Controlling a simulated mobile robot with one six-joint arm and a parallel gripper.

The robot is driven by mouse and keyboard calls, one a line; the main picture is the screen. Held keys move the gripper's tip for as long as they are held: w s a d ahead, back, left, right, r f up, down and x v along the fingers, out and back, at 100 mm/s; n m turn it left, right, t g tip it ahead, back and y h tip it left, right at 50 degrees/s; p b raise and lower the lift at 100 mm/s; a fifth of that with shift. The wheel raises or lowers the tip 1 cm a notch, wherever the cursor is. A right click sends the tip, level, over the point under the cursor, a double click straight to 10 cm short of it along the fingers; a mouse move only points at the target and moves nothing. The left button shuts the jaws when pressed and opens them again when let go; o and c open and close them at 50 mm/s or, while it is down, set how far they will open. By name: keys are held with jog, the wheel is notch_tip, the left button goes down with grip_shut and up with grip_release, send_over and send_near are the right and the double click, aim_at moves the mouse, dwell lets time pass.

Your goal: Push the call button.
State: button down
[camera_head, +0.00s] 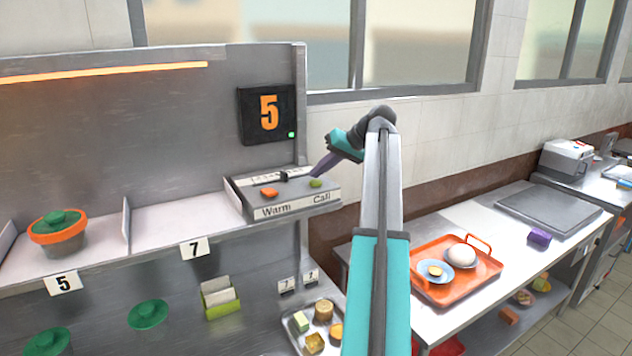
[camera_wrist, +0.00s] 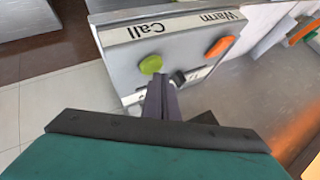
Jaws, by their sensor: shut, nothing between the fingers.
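The green call button (camera_head: 316,183) sits on a grey control panel (camera_head: 240,200), above the printed word "Call". It also shows in the wrist view (camera_wrist: 151,64). My gripper (camera_head: 316,174) is shut and empty, its purple fingers pointing down at the panel. In the wrist view, the fingertips (camera_wrist: 161,78) are right beside the green button, on the side away from the label. I cannot tell whether they touch it. The orange button (camera_head: 269,192) above the word "Warm" is to the left, and it shows in the wrist view (camera_wrist: 221,46).
A dark display (camera_head: 267,113) above the panel shows an orange 5 and a small green light. A slider knob (camera_head: 284,176) is behind the buttons. A lidded pot (camera_head: 58,232) stands on the shelf at left. An orange tray (camera_head: 440,294) is on the right counter.

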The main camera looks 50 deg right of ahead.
aim_at(320, 182)
jog(key=shift+r+p, duration=1.55)
jog(key=shift+r, duration=1.45)
